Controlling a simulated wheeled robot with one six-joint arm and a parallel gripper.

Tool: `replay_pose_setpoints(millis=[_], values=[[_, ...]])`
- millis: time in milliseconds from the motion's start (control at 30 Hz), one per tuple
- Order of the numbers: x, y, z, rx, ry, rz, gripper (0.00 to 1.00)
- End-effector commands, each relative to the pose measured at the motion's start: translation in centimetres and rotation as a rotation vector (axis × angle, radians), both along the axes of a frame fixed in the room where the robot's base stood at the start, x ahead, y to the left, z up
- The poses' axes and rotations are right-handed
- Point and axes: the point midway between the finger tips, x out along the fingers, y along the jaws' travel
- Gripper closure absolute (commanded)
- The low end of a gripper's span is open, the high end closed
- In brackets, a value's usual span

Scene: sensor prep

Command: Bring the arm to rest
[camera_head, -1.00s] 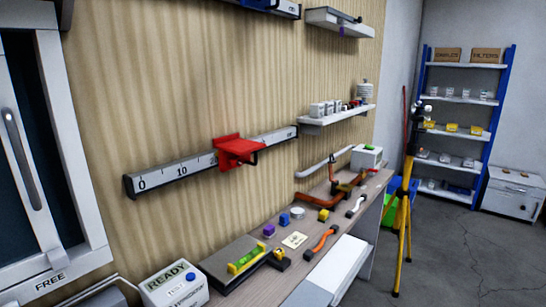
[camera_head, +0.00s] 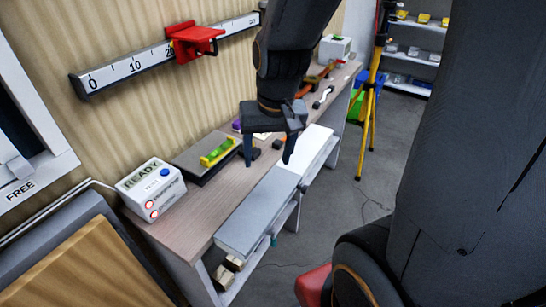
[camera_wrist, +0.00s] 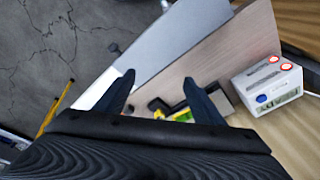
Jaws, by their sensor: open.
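My gripper (camera_head: 268,158) hangs from my dark arm above the workbench (camera_head: 218,195). Its two fingers are apart and point down, with nothing between them. In the wrist view the open fingers (camera_wrist: 159,78) spread over the bench, and no object is held. A grey-white panel (camera_head: 258,210) along the bench's front edge lies near and below the fingers. My arm hides part of the bench and the wall behind it.
A white READY box (camera_head: 150,190) with a blue button stands on the bench at the left. A yellow-green level (camera_head: 217,153) lies on a grey block. A red slider (camera_head: 192,40) sits on the wall scale (camera_head: 125,68). A yellow tripod (camera_head: 368,125) stands on the open floor at right.

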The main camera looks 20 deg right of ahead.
Motion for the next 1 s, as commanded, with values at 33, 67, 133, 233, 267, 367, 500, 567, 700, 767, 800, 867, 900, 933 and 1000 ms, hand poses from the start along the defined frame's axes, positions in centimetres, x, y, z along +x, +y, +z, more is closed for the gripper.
replay_pose_setpoints(millis=[33, 67, 133, 233, 267, 367, 500, 567, 700, 767, 800, 867, 900, 933, 1000], values=[[-1.6, 0.0, -1.2, -0.027, 0.031, 0.084, 0.38], [-2.3, -0.1, -1.6, -0.038, 0.044, 0.124, 0.38], [-3.4, 0.1, -2.3, -0.056, 0.065, 0.190, 0.38], [-3.9, 0.1, -2.6, -0.066, 0.075, 0.225, 0.38], [-4.0, 0.0, -2.6, -0.066, 0.075, 0.227, 0.38], [-3.9, 0.0, -2.6, -0.065, 0.074, 0.224, 0.38], [-3.8, 0.0, -2.6, -0.065, 0.073, 0.222, 0.38], [-3.8, 0.0, -2.6, -0.065, 0.073, 0.221, 0.38], [-3.8, 0.0, -2.6, -0.065, 0.073, 0.221, 0.38], [-3.8, 0.0, -2.6, -0.065, 0.073, 0.221, 0.38], [-3.8, 0.0, -2.6, -0.065, 0.073, 0.221, 0.38], [-3.8, 0.0, -2.6, -0.065, 0.073, 0.221, 0.38], [-3.8, 0.0, -2.6, -0.065, 0.073, 0.221, 0.38], [-3.8, 0.0, -2.6, -0.065, 0.073, 0.221, 0.38], [-3.8, 0.0, -2.6, -0.065, 0.073, 0.221, 0.38]])
